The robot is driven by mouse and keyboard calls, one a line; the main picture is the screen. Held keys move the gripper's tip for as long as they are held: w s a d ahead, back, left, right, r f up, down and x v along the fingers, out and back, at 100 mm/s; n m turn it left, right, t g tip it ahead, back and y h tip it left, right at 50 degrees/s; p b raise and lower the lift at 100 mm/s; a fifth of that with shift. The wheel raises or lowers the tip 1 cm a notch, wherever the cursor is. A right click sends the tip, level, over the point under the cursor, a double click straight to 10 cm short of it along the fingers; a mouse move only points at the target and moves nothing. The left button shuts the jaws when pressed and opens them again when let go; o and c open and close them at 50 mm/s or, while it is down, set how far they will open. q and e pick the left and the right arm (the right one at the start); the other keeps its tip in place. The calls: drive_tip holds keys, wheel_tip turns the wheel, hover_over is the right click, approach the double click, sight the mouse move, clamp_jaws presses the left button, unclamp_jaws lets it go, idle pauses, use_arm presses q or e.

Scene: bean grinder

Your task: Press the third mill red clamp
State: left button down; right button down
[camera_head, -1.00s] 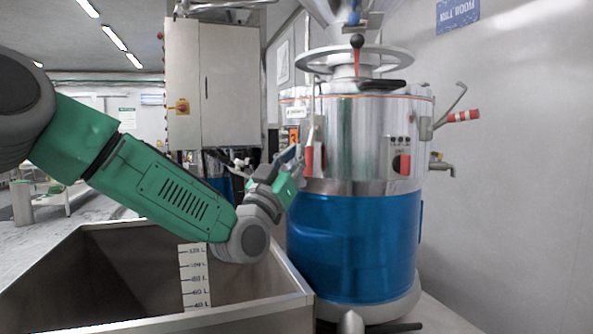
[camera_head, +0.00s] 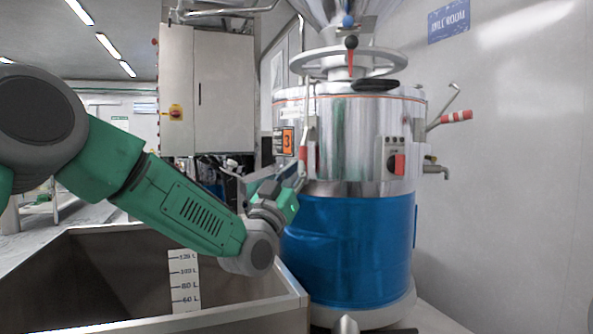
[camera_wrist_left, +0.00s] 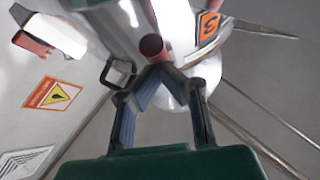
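The third mill is a steel drum (camera_head: 345,135) with a blue lower body (camera_head: 350,245) and an orange "3" label (camera_head: 284,142). A clamp with a red handle (camera_head: 303,157) stands upright on its left side, beside the label. My left gripper (camera_head: 296,178) is just below and beside this handle. My right gripper is not in view.
A steel hopper with a litre scale (camera_head: 184,280) lies under my left arm. A second red-and-white handle (camera_head: 455,117) sticks out on the mill's right. A grey cabinet (camera_head: 215,90) stands behind; a wall (camera_head: 530,180) is at right.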

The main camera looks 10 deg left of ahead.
use_arm(q)
drive_tip(key=shift+w+f, duration=0.15)
drive_tip(key=shift+f, duration=0.2)
drive_tip(key=v, duration=1.2)
drive_tip(key=shift+r, duration=0.2)
drive_tip(key=shift+r, duration=0.1)
